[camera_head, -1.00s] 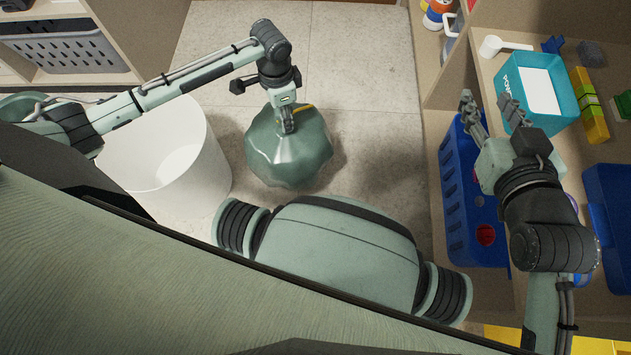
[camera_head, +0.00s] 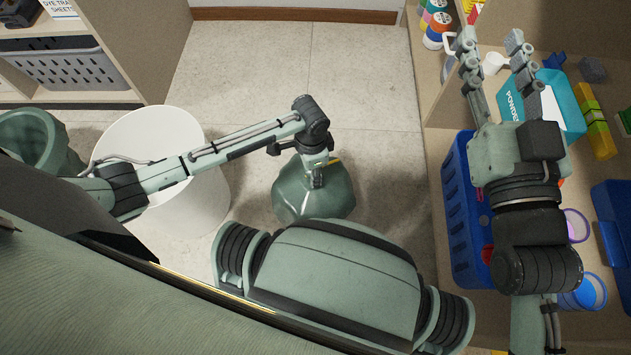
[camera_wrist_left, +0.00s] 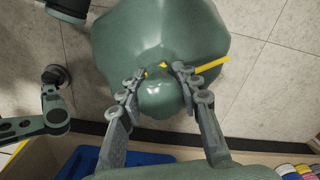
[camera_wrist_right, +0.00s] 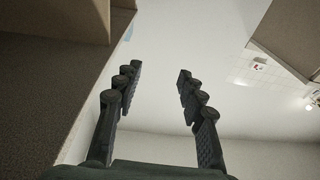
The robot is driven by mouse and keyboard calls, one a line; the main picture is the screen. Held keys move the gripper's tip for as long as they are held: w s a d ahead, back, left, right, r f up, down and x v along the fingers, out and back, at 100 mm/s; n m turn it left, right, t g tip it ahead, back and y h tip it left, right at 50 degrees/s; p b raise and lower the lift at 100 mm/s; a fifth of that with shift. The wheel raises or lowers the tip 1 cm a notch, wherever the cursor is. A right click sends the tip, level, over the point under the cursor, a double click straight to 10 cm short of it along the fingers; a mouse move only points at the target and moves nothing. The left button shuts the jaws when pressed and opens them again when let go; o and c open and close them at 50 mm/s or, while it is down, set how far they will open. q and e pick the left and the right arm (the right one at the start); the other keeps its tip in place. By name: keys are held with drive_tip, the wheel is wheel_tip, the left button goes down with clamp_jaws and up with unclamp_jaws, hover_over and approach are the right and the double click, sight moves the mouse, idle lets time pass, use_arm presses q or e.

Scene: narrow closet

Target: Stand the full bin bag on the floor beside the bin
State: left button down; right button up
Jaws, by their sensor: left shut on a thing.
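The full bin bag (camera_head: 300,202) is grey-green with a yellow tie, just right of the white bin (camera_head: 205,205). My left gripper (camera_head: 317,180) is above it, shut on its gathered neck. In the left wrist view both fingers (camera_wrist_left: 160,78) pinch the neck of the bag (camera_wrist_left: 155,30), with the yellow tie (camera_wrist_left: 211,65) sticking out. The bag hangs roughly upright over the tiles; I cannot tell whether its base touches the floor. My left forearm crosses over the bin. My right gripper (camera_head: 490,48) is open and empty by the right shelf, also in its wrist view (camera_wrist_right: 158,80).
A blue basket (camera_head: 460,205), a teal box (camera_head: 565,110) and bottles (camera_head: 435,25) stand on the right shelving. A grey basket (camera_head: 60,68) sits in the left shelf. The tiled floor (camera_head: 350,70) behind the bag is clear up to the back wall.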

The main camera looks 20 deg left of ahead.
sight(313, 189)
use_arm(q)
drive_tip(key=shift+d+f, duration=0.2)
drive_tip(key=shift+d, duration=0.35)
wheel_tip(313, 189, down, 3)
drive_tip(key=shift+f+b, duration=0.15)
drive_tip(key=shift+b, duration=0.6)
drive_tip(key=shift+f, duration=0.35)
use_arm(e)
wheel_tip(313, 189, up, 6)
drive_tip(key=s+t+y, duration=0.1)
drive_tip(key=s+t, duration=0.1)
drive_tip(key=t, duration=0.1)
drive_tip(key=shift+a+t, duration=0.2)
drive_tip(key=shift+t, duration=0.1)
use_arm(q)
drive_tip(key=shift+f, duration=0.1)
drive_tip(key=c, duration=1.1)
unclamp_jaws()
drive_tip(key=shift+f, duration=0.1)
drive_tip(key=shift+o, duration=0.2)
